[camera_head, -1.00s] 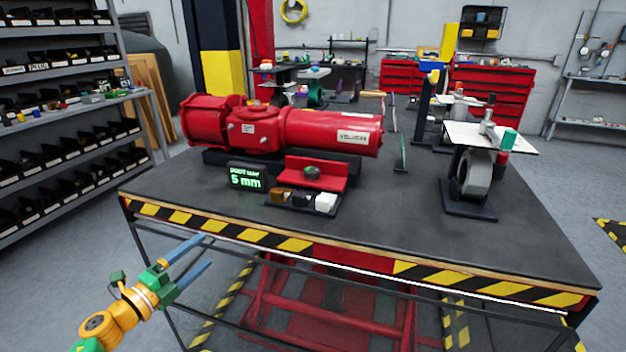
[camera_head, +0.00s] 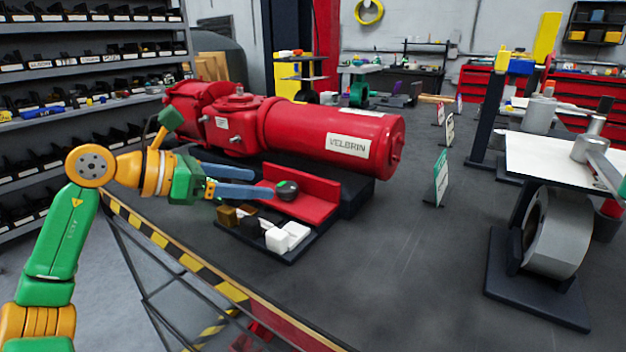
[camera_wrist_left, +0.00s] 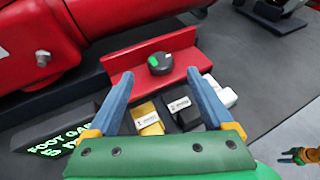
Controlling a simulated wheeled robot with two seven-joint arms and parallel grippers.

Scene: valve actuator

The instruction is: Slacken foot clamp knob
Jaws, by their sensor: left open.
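The foot clamp knob (camera_head: 287,190) is a dark round knob with a green mark on it. It sits on a red angled bracket (camera_head: 312,192) in front of the red actuator (camera_head: 325,133). My left gripper (camera_head: 262,182) is open, with its two blue fingers pointing at the knob from the left. In the left wrist view the knob (camera_wrist_left: 159,63) lies centred just beyond the gap between the fingertips (camera_wrist_left: 160,76). No contact shows.
A tray with brown, black and white blocks (camera_head: 277,239) stands below the bracket, under the left fingers. A foot gap display (camera_wrist_left: 55,143) shows in the left wrist view. A stand with a grey ring (camera_head: 560,232) is at the right.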

